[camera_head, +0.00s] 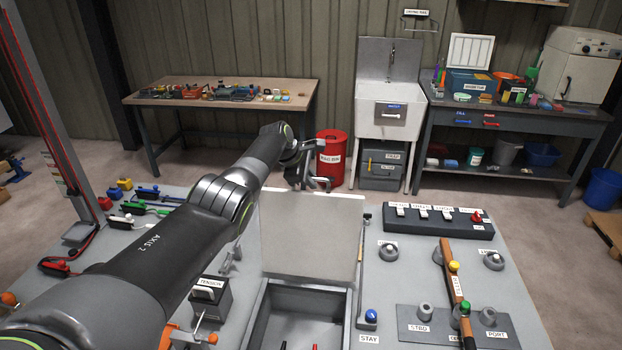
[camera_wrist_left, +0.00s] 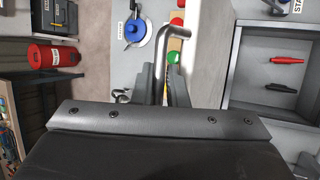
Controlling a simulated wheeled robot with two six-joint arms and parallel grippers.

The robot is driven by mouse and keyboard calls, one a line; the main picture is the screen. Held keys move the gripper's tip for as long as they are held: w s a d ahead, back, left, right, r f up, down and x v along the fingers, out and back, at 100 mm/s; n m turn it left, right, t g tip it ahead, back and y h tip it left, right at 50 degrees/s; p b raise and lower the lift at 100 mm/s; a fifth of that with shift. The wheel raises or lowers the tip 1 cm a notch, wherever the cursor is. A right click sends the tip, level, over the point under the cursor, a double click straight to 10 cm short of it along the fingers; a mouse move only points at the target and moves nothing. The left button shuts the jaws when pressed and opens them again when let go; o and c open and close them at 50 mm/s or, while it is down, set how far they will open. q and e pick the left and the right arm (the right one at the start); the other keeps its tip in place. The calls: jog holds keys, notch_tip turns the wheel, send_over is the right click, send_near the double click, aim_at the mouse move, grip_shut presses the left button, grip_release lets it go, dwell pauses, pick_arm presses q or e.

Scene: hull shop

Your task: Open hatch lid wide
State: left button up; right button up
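The hatch lid (camera_head: 311,238) is a flat light-grey plate, raised at the far edge of the open hatch box (camera_head: 258,318). Its exact angle is hard to tell from here. My left gripper (camera_head: 306,180) is at the lid's top edge, near its middle. A bent metal handle (camera_wrist_left: 164,55) stands between the fingers of my left gripper (camera_wrist_left: 165,92) in the left wrist view, and the fingers look closed on it. Red and black items lie in the box, and a red one (camera_wrist_left: 287,60) shows in the wrist view. My right gripper is not in view.
A stay rod with a blue knob (camera_head: 371,315) lies right of the box. A switch panel (camera_head: 433,221) and a wooden bar (camera_head: 453,275) are farther right. A tension block (camera_head: 209,300) stands left of the box. Beyond the bench is a red bin (camera_head: 331,160).

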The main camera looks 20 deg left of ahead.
pick_arm(q)
jog(key=o, duration=0.4)
jog(key=shift+s+f, duration=0.1)
jog(key=shift+f, duration=0.15)
jog(key=shift+r, duration=0.1)
jog(key=b+v, duration=0.5)
jog(key=v, duration=1.2)
jog(key=shift+r, duration=0.35)
